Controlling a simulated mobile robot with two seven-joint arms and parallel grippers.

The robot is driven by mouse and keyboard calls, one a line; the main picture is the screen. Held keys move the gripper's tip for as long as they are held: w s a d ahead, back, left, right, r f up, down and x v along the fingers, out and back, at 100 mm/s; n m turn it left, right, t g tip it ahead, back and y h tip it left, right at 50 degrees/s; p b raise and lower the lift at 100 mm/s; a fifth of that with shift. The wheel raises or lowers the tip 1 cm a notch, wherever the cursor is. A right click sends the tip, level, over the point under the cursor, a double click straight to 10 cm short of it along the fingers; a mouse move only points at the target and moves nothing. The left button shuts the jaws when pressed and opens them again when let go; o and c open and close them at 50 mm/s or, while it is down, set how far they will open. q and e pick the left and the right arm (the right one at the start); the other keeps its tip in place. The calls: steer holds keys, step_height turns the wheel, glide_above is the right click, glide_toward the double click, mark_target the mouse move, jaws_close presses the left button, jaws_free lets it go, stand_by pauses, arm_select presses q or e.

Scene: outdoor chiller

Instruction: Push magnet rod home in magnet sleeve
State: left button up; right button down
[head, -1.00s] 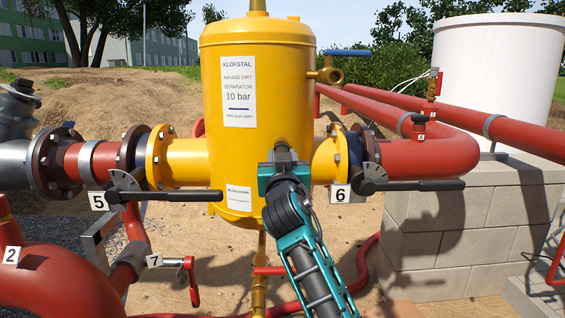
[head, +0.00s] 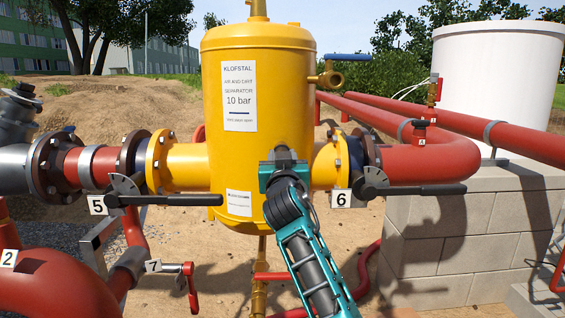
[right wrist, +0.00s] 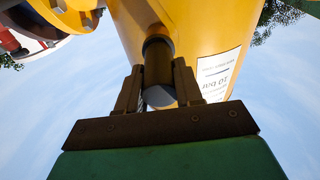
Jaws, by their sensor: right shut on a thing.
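The yellow air and dirt separator (head: 221,150) stands upright in the middle of the head view. My right gripper (head: 283,158) is at the lower right front of its body. In the right wrist view, my right gripper (right wrist: 157,84) is shut on the magnet rod (right wrist: 158,68), a dark cylinder with a grey end face. The rod points into the separator's wall, where a dark round collar, apparently the magnet sleeve (right wrist: 157,42), surrounds it. How deep the rod sits is hard to tell. My left gripper is out of view.
Black valve levers stick out at tag 5 (head: 97,204) and tag 6 (head: 341,198), on either side of my gripper. Red pipes (head: 430,160) run right over a block wall (head: 430,245). A blue-handled valve (head: 346,57) sits upper right. Sandy ground lies below.

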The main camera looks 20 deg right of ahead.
steer(key=shift+w+r, duration=0.1)
steer(key=shift+w, duration=0.15)
steer(key=c, duration=0.9)
jaws_free()
steer(key=o, duration=0.3)
steer(key=shift+d, duration=0.1)
steer(key=o, duration=0.4)
steer(key=shift+o, duration=0.2)
steer(key=shift+s, duration=0.1)
steer(key=v, duration=0.7)
steer(key=shift+p, duration=0.35)
